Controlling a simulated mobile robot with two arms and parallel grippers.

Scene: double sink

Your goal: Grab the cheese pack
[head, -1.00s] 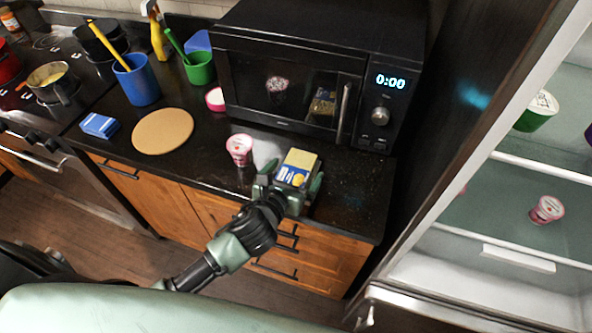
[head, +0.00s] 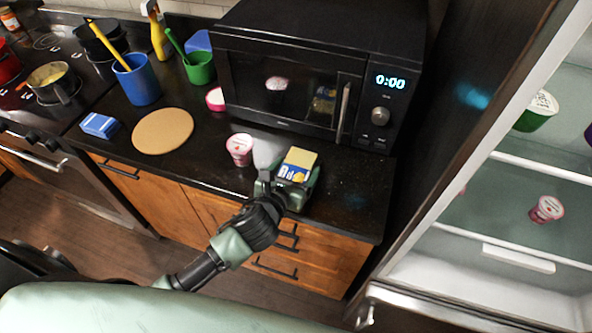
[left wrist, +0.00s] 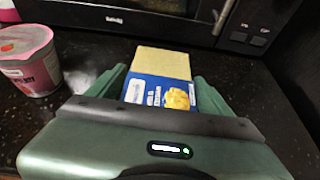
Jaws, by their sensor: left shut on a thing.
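The cheese pack (head: 297,164) is a small box with a yellow upper part and a blue label. It is on the black counter in front of the microwave. My left gripper (head: 287,184) is shut on it, with a green finger on each side. In the left wrist view the cheese pack (left wrist: 160,78) sits between the two fingers (left wrist: 155,90), its lower end hidden by the gripper body. My right gripper is not in view.
A pink yogurt cup (head: 240,149) stands just left of the gripper. The black microwave (head: 310,80) is behind. A round board (head: 162,131), blue box (head: 99,125) and cups are further left. An open fridge (head: 500,220) is at right.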

